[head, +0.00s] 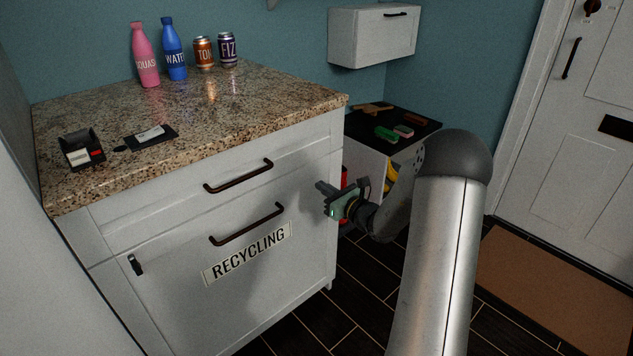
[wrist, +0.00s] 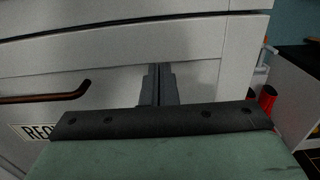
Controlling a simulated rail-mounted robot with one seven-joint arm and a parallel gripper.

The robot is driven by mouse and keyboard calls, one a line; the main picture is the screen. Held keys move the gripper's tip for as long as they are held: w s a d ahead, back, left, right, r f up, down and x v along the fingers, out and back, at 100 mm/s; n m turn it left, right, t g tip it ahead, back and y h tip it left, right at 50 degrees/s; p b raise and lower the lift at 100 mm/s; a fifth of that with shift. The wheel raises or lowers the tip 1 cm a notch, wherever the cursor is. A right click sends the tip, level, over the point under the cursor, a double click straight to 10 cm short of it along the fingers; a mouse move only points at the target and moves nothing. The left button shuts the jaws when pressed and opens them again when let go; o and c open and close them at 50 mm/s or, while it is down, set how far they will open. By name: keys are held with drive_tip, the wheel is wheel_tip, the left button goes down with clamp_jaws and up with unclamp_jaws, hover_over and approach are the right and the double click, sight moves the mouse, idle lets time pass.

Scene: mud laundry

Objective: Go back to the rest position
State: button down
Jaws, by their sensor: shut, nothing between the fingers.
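My gripper (head: 321,187) is in front of the right part of the white cabinet (head: 160,204), a little right of its handles. In the wrist view my gripper's fingers (wrist: 158,70) are together with nothing between them, pointing at the cabinet front. I cannot tell whether the fingertips touch the cabinet. The lower front has a dark handle (head: 246,224) and a RECYCLING label (head: 247,254); the upper drawer has another dark handle (head: 238,176). Both fronts look closed.
The granite worktop (head: 230,105) holds a pink bottle (head: 145,56), a blue bottle (head: 174,50), two cans and a small dark box (head: 82,150). A low black-topped unit (head: 425,125) stands behind my arm. A brown mat (head: 555,285) lies by the white door (head: 590,120).

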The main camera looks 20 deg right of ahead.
drive_tip(key=p+v, duration=0.1)
drive_tip(key=v, duration=0.8)
drive_tip(key=s+a+r+n+g+y+p, duration=0.2)
drive_tip(key=s+a+r+n+g+p, duration=0.3)
drive_tip(key=a, duration=0.3)
drive_tip(key=s+a+r+n+g+y+p, duration=0.1)
drive_tip(key=s+a+r+n+g+p, duration=0.25)
drive_tip(key=s+a+r+n, duration=0.3)
drive_tip(key=s+a+r+n+g+y+p, duration=0.2)
drive_tip(key=s+a+r+n+g+p, duration=0.25)
drive_tip(key=a, duration=0.55)
drive_tip(key=s+d+r+n+g+h+p, duration=0.3)
drive_tip(key=s+r+n+h+p, duration=0.7)
drive_tip(key=s+n, duration=0.3)
drive_tip(key=r+n, duration=0.1)
drive_tip(key=n, duration=0.2)
drive_tip(key=shift+s+d+r+n+g+h, duration=0.3)
drive_tip(key=shift+s, duration=0.1)
